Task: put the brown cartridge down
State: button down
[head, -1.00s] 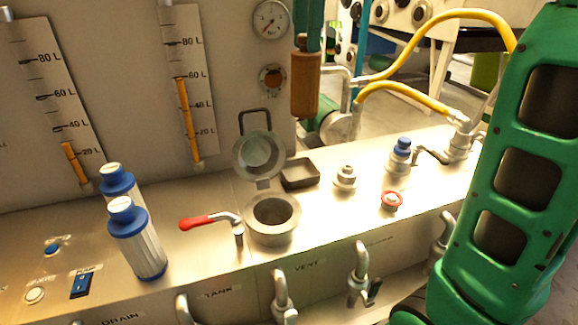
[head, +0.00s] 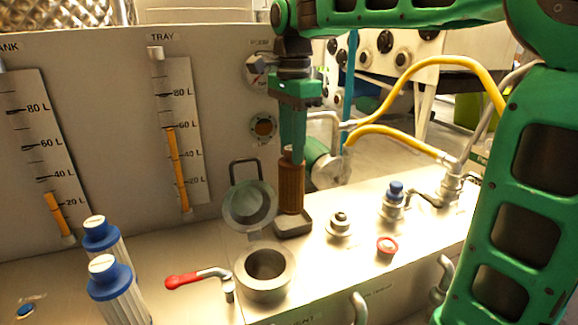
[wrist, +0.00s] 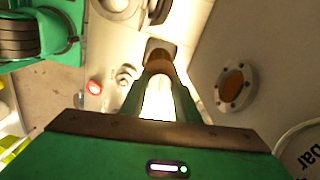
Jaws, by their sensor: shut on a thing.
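The brown cartridge (head: 291,188) hangs upright below my gripper (head: 292,152), which is shut on its upper end. Its lower end is at the small square grey tray (head: 298,228) on the bench top. I cannot tell whether it touches the tray floor. In the wrist view the cartridge (wrist: 157,67) shows between my fingertips (wrist: 160,90), partly washed out by glare, with the tray (wrist: 160,46) beyond it.
An open round pot (head: 263,284) with its raised lid (head: 249,205) stands left of the tray. A red-handled lever (head: 184,281), blue-capped filters (head: 103,265), a metal fitting (head: 340,224) and a red cap (head: 387,247) are nearby. The gauge panel (head: 110,130) is behind.

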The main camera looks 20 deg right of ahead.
aim_at(292, 180)
jog(key=shift+f, duration=2.3)
jog(key=c, duration=1.4)
grip_release()
jog(key=shift+f, duration=0.1)
jog(key=shift+o, duration=0.2)
